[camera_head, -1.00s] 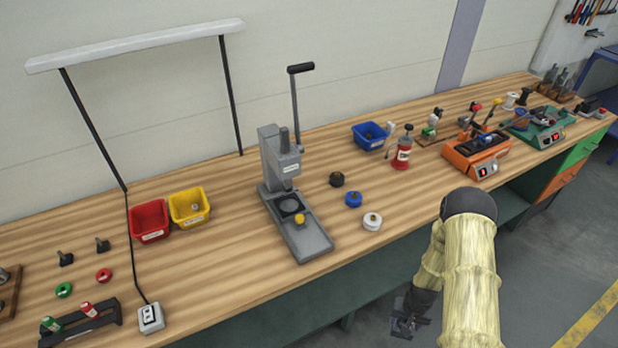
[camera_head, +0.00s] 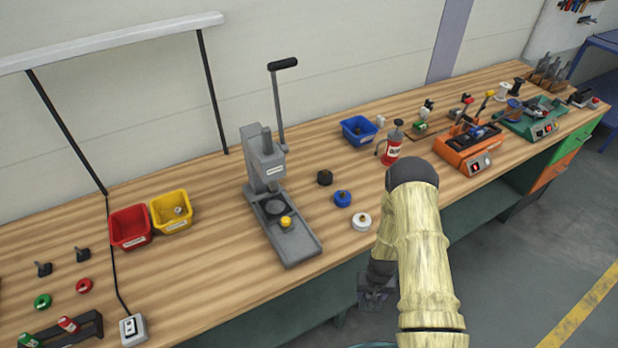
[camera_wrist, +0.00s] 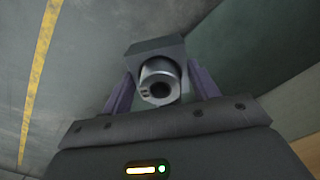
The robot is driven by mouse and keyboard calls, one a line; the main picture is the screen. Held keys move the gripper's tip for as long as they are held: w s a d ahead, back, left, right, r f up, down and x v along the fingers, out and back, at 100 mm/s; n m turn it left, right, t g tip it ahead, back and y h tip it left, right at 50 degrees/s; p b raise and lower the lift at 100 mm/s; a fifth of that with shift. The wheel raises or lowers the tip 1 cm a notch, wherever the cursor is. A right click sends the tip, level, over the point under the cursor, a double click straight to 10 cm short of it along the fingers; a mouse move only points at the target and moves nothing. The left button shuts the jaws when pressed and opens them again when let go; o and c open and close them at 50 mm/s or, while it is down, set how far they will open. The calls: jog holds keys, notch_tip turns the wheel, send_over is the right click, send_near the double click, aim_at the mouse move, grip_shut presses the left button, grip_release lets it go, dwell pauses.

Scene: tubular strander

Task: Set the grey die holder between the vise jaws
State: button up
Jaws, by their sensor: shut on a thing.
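My gripper (camera_wrist: 161,86) is shut on the grey die holder (camera_wrist: 160,52), a squared block with a round, hollow metal nose facing the wrist camera. One finger presses on each side of it. In the head view my gripper (camera_head: 375,292) hangs low beside the bench's front edge, left of my forearm. The held piece is too small and dark there to make out clearly. I cannot make out a vise with jaws in either view.
The wooden bench (camera_head: 205,265) carries a grey lever press (camera_head: 268,180), red (camera_head: 130,228) and yellow (camera_head: 171,212) bins, a blue bin (camera_head: 359,131), a red bottle (camera_head: 391,148) and an orange machine (camera_head: 467,152). Open floor (camera_head: 530,270) lies at right.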

jog(key=shift+a+r, duration=0.1)
jog(key=shift+r, duration=0.05)
notch_tip(320, 180, up, 11)
jog(key=p, duration=1.1)
jog(key=shift+f+b, duration=0.4)
jog(key=w+a+r+n, duration=0.1)
jog(key=a+r+n, duration=0.2)
jog(key=r, duration=0.9)
jog(key=w+a+r+n, duration=0.1)
jog(key=a+r+n, duration=0.3)
jog(key=r, duration=0.9)
jog(key=shift+w+a, duration=0.35)
jog(key=shift+a, duration=0.35)
